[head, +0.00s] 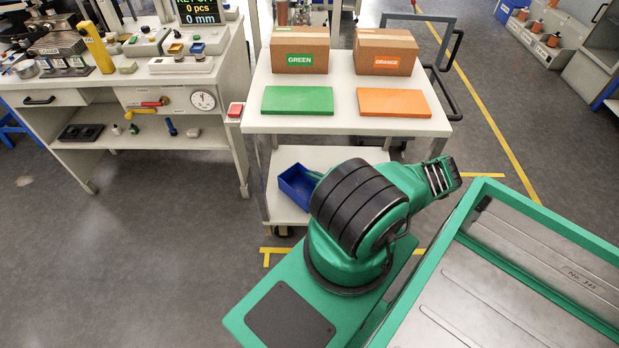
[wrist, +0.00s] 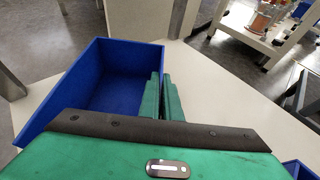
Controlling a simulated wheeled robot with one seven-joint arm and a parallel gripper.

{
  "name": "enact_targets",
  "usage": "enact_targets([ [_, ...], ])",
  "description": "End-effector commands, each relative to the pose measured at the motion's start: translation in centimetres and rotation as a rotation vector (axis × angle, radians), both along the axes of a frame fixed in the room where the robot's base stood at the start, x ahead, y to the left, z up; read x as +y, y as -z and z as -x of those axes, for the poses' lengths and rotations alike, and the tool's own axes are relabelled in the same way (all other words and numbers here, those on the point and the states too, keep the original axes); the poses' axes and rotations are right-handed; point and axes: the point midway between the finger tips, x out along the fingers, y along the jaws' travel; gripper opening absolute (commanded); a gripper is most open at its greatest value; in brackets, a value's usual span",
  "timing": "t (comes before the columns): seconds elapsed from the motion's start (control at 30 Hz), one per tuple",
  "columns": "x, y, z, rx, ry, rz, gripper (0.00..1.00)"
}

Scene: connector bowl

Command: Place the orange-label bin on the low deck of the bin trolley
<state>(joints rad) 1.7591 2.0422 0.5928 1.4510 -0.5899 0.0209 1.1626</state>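A blue bin (head: 296,186) is at the left side of the trolley's low deck (head: 345,157) in the head view. It also fills the left of the wrist view (wrist: 98,88), upright and empty inside; no label face shows, so I cannot tell its label colour. My gripper (wrist: 162,97) is at the bin's right wall, one finger inside and one outside, closed close together on the wall. I cannot tell whether the bin's base touches the deck. My arm hides much of the low deck in the head view.
The trolley's top deck (head: 345,120) carries a GREEN box (head: 299,50), an ORANGE box (head: 386,52), a green panel (head: 297,100) and an orange panel (head: 394,103). Another blue edge (wrist: 300,169) shows at the wrist view's lower right. A workbench (head: 110,90) stands left.

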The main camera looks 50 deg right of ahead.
Motion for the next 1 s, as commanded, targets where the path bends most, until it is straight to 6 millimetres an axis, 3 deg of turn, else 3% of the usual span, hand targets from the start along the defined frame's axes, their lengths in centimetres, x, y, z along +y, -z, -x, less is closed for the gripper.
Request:
enact_targets([
  [0.37,0.0,0.4,-0.1,-0.001,-0.001,0.001,0.00],
  [0.4,0.0,0.4,0.0,0.000,-0.001,0.001,0.11],
  [0.47,0.0,0.4,0.0,0.000,-0.001,0.000,0.22],
  [0.83,0.0,0.1,0.0,-0.001,0.001,0.000,0.22],
  [1.0,0.0,-0.7,2.1,0.001,0.000,0.002,0.22],
])
